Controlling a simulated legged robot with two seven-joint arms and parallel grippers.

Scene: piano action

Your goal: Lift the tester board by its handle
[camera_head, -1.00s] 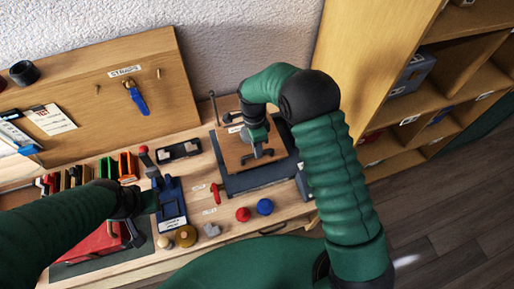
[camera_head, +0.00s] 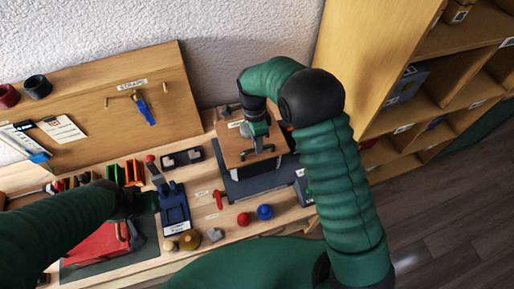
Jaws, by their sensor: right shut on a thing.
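The tester board is a brown wooden panel (camera_head: 236,152) at the back right of the bench. It appears raised a little above a dark grey base (camera_head: 262,184), whose front part shows below it. My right gripper (camera_head: 262,149) is over the board, pointing down, and is shut on its handle. The fingers hide most of the handle. My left gripper (camera_head: 143,203) is low at the left, beside a blue device (camera_head: 175,208). Its fingers are too small and dark to tell if they are open.
A red ball (camera_head: 243,219) and a blue ball (camera_head: 265,212) sit in front of the base. A red case (camera_head: 97,246) lies by my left arm. A wooden peg panel (camera_head: 110,110) stands behind, and a shelf unit (camera_head: 450,85) is at right.

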